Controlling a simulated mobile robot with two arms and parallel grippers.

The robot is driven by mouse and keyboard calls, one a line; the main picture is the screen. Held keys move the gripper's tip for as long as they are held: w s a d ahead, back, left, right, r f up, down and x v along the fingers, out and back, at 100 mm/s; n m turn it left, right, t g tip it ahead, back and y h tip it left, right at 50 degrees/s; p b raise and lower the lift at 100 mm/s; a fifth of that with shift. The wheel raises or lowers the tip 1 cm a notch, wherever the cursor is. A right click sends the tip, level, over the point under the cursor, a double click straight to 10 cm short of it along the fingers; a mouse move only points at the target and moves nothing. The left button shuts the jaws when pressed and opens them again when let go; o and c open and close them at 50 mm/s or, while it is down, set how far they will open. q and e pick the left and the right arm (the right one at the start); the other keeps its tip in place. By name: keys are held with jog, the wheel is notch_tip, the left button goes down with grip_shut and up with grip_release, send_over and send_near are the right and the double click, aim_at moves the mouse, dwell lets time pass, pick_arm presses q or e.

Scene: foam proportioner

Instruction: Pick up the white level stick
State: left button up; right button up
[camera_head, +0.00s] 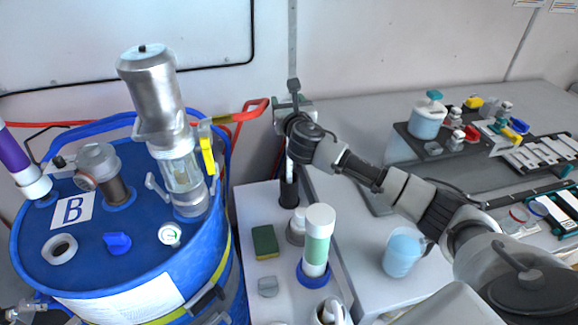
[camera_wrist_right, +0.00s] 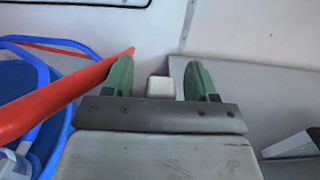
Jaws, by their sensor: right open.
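The white level stick (camera_head: 290,168) stands upright in a black holder (camera_head: 289,194) on the narrow grey surface beside the blue drum. My right gripper (camera_head: 294,112) is above it, and its wrist hides much of the stick in the head view. In the right wrist view, a white square end (camera_wrist_right: 160,87), which looks like the stick's top, shows between the two green fingers of my right gripper (camera_wrist_right: 160,80). The fingers are apart, with a gap on each side of the white end. I cannot tell the height between them. My left gripper is not in view.
The blue drum (camera_head: 130,275) with a metal pump (camera_head: 152,85) stands on the left. A red-orange handle (camera_head: 254,110) reaches close to my right gripper. A green-and-white bottle (camera_head: 317,245), a sponge (camera_head: 265,242) and a blue cup (camera_head: 402,252) stand nearer me.

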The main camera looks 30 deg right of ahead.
jog(key=shift+w+d, duration=0.1)
jog(key=shift+w, duration=0.2)
jog(key=shift+c, duration=0.3)
grip_shut()
jog(key=shift+r, duration=0.15)
notch_tip(320, 180, up, 18)
jog(key=b, duration=0.1)
jog(key=shift+b, duration=0.35)
